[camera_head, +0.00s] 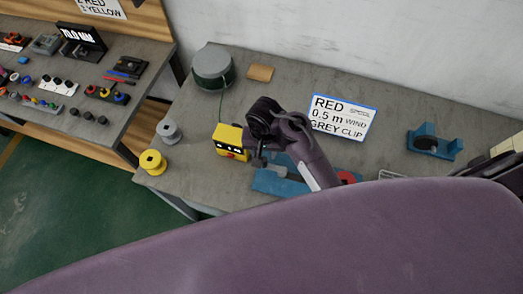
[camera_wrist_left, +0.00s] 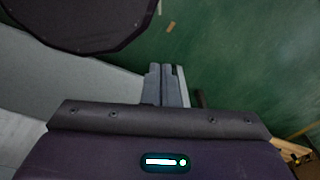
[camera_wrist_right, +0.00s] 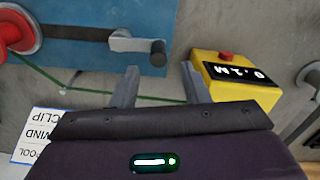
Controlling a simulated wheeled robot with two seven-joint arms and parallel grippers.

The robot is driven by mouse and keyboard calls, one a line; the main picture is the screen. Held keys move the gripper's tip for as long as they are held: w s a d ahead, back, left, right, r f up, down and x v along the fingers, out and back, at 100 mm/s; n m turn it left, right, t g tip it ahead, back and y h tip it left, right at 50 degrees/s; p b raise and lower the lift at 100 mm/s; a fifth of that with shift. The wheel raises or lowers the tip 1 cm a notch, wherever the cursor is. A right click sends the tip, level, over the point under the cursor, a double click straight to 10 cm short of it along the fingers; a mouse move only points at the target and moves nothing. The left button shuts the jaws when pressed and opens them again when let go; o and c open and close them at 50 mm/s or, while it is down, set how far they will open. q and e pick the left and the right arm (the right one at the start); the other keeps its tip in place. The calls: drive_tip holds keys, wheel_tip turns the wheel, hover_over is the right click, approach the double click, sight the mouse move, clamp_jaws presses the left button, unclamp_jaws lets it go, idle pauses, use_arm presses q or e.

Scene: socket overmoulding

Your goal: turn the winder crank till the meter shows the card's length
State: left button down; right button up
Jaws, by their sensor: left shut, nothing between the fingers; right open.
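The blue winder (camera_head: 275,183) sits near the table's front edge, partly hidden by my arm. The right wrist view shows its red spool (camera_wrist_right: 14,32), metal crank arm (camera_wrist_right: 85,36) and crank handle with dark knob (camera_wrist_right: 158,53). My right gripper (camera_wrist_right: 160,72) is open; the knob lies ahead, between the fingertips in the picture, not gripped. The yellow meter (camera_head: 229,146) reads 0.1 M in the right wrist view (camera_wrist_right: 238,74). The card (camera_head: 341,118) reads RED, 0.5 m, WIND, GREY CLIP. My left gripper (camera_wrist_left: 166,72) is shut and empty, away from the winder.
A green wire (camera_wrist_right: 90,92) runs from the spool towards the meter. A dark green drum (camera_head: 212,68), grey spool (camera_head: 169,131), yellow spool (camera_head: 153,162) and blue holder (camera_head: 434,142) stand around. A second table (camera_head: 120,48) with small parts is at left.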

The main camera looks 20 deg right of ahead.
sight(265, 161)
drive_tip(key=f, duration=0.4)
drive_tip(key=shift+s+d+p, duration=0.1)
drive_tip(key=shift+s+p, duration=0.2)
drive_tip(key=shift+s, duration=0.1)
drive_tip(key=shift+w+f, duration=0.35)
drive_tip(key=shift+f, duration=0.5)
drive_tip(key=shift+s, duration=0.15)
drive_tip(key=c, duration=0.6)
use_arm(q)
drive_tip(key=shift+s+r, duration=0.4)
drive_tip(key=shift+s, duration=0.4)
use_arm(e)
clamp_jaws()
